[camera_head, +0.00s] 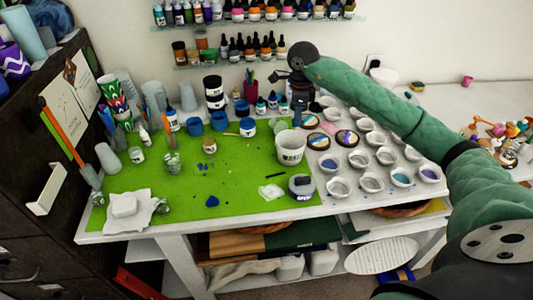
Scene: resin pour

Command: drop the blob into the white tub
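A small dark blue blob (212,201) lies on the green mat (240,188) near its front edge. The white tub (290,148) stands upright at the mat's right side, with dark printing on its front. My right arm reaches in from the lower right, and its gripper (299,112) points down just behind and above the tub's far rim. The fingers are small and dark there, so I cannot tell whether they are open or shut or hold anything. My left gripper is out of view.
Several small cups (370,182) with colours fill the table's right side. A white piece on a cloth (124,205) lies front left. The mat's middle is mostly clear.

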